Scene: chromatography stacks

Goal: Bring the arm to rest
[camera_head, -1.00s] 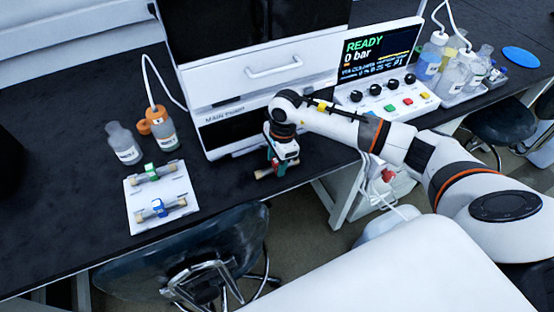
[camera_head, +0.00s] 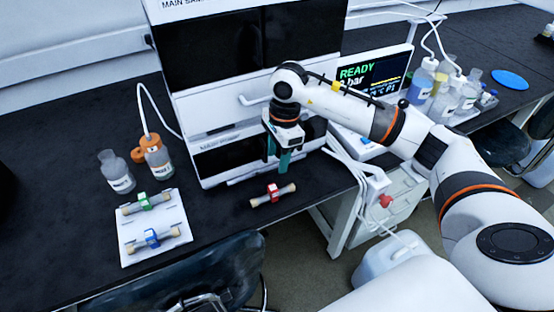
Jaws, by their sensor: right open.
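My right arm reaches in from the right. Its gripper (camera_head: 278,161) points down in front of the chromatography stack, open and empty, with two teal fingers. A column with a red clip (camera_head: 273,195) lies on the black bench just below and in front of the fingers, apart from them. A white tray (camera_head: 128,228) at the left holds a column with a green clip (camera_head: 146,202) and one with a blue clip (camera_head: 152,239). My left gripper is not in view.
The chromatography stack (camera_head: 208,115) stands behind my gripper. A READY display unit (camera_head: 372,80) is partly hidden by my arm. Bottles (camera_head: 117,172) stand at the left, others (camera_head: 470,90) at the right. Bare bench lies between the tray and the red-clipped column. A chair (camera_head: 215,275) is at the front.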

